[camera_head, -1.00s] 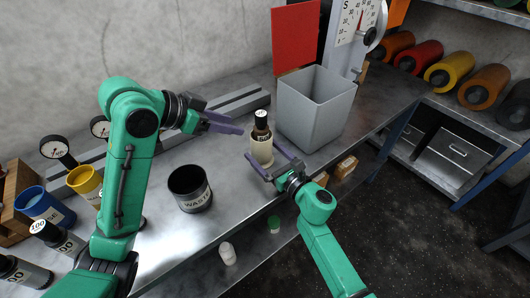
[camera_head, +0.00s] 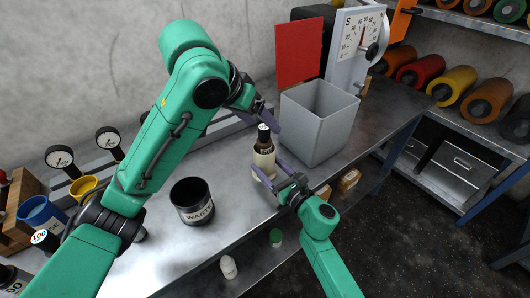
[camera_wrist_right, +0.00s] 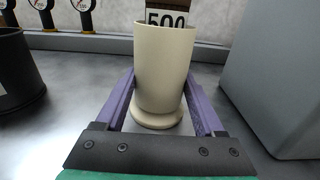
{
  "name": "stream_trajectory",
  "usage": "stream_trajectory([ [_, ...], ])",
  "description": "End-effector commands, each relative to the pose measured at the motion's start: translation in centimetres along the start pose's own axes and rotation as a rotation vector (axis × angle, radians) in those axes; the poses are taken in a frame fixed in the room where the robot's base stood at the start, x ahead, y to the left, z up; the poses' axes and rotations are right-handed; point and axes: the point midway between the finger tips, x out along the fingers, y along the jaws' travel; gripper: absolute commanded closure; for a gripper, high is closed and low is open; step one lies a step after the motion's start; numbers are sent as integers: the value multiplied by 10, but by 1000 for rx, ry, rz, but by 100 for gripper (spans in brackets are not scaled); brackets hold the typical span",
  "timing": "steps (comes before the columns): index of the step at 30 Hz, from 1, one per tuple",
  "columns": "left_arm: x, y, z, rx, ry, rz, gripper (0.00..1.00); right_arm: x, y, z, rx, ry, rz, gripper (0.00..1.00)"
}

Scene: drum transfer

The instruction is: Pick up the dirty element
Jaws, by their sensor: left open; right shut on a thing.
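A dark element (camera_head: 264,137) with a pale band and black top stands upright in a cream holder (camera_head: 264,161) on the metal bench. In the right wrist view the element (camera_wrist_right: 166,17) shows a "500" label above the rim of the cream holder (camera_wrist_right: 162,65). My right gripper (camera_head: 266,160) is shut on the holder, with one finger on each side of it. My left gripper (camera_head: 268,113) is open beside the element's top; whether it touches cannot be told. A black container (camera_head: 193,205) marked "WASTE" stands to the left.
A grey open bin (camera_head: 318,130) stands close behind and right of the holder. A red panel (camera_head: 299,52) and a dial scale (camera_head: 357,35) stand behind it. Gauges, a yellow cup (camera_head: 84,188) and a blue container (camera_head: 40,214) crowd the left. Bare bench lies around the black container.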

Motion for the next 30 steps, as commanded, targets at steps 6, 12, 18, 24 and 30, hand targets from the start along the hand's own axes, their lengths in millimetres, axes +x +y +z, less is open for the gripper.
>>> stream_trajectory([
  [6, -26, 2, -20, -263, -50, -295, 26, 0, -1, -1, 1, 1, -2, 100],
  [12, -10, -5, -18, -325, -53, -347, 26, 0, -1, -1, 1, 1, -2, 100],
  [18, 28, -20, -15, -324, -48, -351, 26, 0, -1, 0, 1, 1, -2, 100],
  [24, 58, -26, -12, -322, -48, -350, 26, 0, -1, -1, 1, 1, -2, 100],
  [30, 84, -34, -10, -321, -44, -348, 26, 0, -1, 0, 1, 1, -2, 100],
])
